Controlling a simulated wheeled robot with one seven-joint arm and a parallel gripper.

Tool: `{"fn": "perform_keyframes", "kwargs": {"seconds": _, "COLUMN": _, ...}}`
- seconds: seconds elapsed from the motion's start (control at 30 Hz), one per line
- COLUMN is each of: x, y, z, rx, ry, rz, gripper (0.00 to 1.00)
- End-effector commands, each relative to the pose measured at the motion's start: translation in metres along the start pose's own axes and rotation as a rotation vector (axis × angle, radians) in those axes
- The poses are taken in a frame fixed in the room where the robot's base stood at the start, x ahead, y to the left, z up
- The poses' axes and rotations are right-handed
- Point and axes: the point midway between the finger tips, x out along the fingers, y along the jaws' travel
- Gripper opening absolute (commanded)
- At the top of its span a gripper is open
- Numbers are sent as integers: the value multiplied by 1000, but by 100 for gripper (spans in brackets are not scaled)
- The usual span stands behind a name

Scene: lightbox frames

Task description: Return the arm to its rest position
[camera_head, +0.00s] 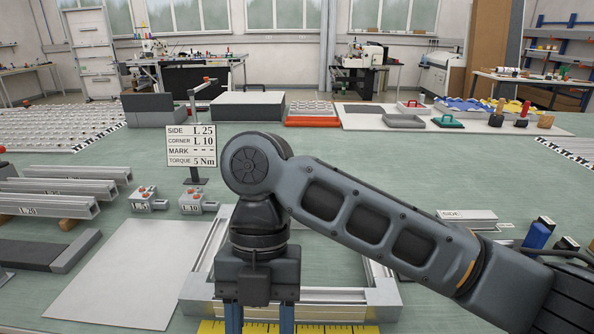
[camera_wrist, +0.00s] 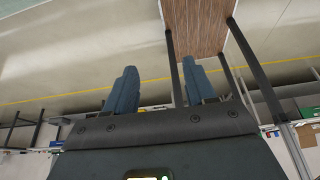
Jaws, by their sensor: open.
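My arm reaches in from the right of the head view, and my gripper (camera_head: 260,322) hangs down over the front part of a silver aluminium frame (camera_head: 205,258). Its two blue fingers stand apart, with their tips at or below the lower picture edge. In the wrist view my gripper (camera_wrist: 160,88) shows both blue fingers spread, with nothing held between them. My arm and gripper hide part of the frame. I cannot tell how high the fingers are above the bench.
A yellow ruler strip (camera_head: 205,326) lies at the front. A white sheet (camera_head: 115,280) lies left of the frame. A sign (camera_head: 191,146), small clamp-like blocks (camera_head: 190,202) and stacked profiles (camera_head: 50,203) stand behind and left. A blue block (camera_head: 537,235) is at right.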

Motion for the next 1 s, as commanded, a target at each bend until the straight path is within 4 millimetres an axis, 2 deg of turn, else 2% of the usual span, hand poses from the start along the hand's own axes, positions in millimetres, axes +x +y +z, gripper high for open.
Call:
{"fn": "perform_keyframes", "kwargs": {"seconds": 0.07, "x": 0, "y": 0, "z": 0, "rx": 0, "ry": 0, "rz": 0, "gripper": 55}}
{"fn": "perform_keyframes", "kwargs": {"seconds": 0.47, "x": 21, "y": 34, "z": -11, "rx": 65, "ry": 19, "rz": 167, "gripper": 55}}
{"fn": "perform_keyframes", "kwargs": {"seconds": 0.77, "x": 40, "y": 79, "z": -26, "rx": 185, "ry": 68, "rz": 406, "gripper": 55}}
{"fn": "perform_keyframes", "kwargs": {"seconds": 1.0, "x": 51, "y": 126, "z": -42, "rx": 418, "ry": 184, "rz": 746, "gripper": 55}}
